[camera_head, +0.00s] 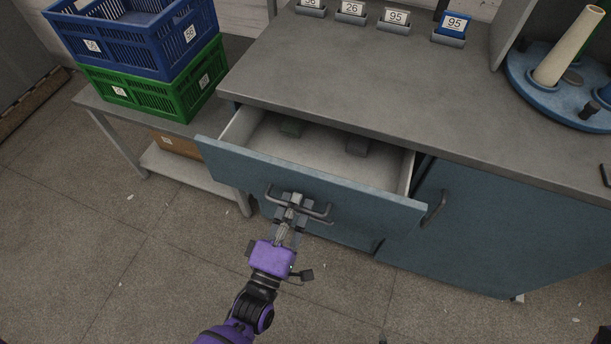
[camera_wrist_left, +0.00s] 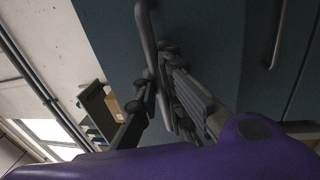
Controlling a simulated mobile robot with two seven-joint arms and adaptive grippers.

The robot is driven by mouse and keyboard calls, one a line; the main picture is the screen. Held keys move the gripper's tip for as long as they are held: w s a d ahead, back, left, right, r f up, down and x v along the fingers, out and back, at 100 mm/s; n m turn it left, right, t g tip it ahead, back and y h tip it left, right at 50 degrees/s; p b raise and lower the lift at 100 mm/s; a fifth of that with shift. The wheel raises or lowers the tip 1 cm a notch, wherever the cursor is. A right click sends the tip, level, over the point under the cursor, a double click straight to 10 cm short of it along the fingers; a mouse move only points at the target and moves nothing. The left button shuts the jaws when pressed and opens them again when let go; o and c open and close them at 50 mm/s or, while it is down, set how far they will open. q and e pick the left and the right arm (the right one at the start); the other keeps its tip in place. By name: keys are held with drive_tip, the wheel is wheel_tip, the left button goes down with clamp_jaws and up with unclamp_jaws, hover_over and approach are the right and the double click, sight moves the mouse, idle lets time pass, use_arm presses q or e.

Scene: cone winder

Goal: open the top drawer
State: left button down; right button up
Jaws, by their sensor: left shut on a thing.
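The top drawer (camera_head: 310,176) has a blue front and stands well out from the grey workbench cabinet. Two dark blocks (camera_head: 357,146) lie inside it near the back. My left gripper (camera_head: 293,204) is at the drawer's dark bar handle (camera_head: 318,211), shut on it around its middle. In the left wrist view the fingers (camera_wrist_left: 170,85) close around the handle (camera_wrist_left: 147,35) against the blue front.
A blue crate (camera_head: 160,50) sits on a green crate (camera_head: 165,97) on a side table at the left. The bench top (camera_head: 330,70) carries numbered card holders and a blue round base (camera_head: 530,85) with a cone. The floor (camera_head: 150,250) in front is clear.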

use_arm(q)
drive_tip(key=r+v, duration=0.2)
drive_tip(key=v, duration=0.8)
drive_tip(key=r+v, duration=0.1)
drive_tip(key=v, duration=0.9)
drive_tip(key=shift+s+r, duration=0.3)
drive_tip(key=shift+r, duration=0.1)
use_arm(e)
drive_tip(key=shift+w+r, duration=0.25)
drive_tip(key=shift+w, duration=0.15)
use_arm(q)
drive_tip(key=shift+a, duration=0.15)
use_arm(e)
drive_tip(key=shift+s+d, duration=0.1)
drive_tip(key=shift+s, duration=0.2)
use_arm(q)
drive_tip(key=c, duration=2.1)
unclamp_jaws()
use_arm(e)
drive_tip(key=shift+s, duration=0.15)
use_arm(q)
drive_tip(key=v, duration=1.2)
use_arm(e)
drive_tip(key=shift+w, duration=0.25)
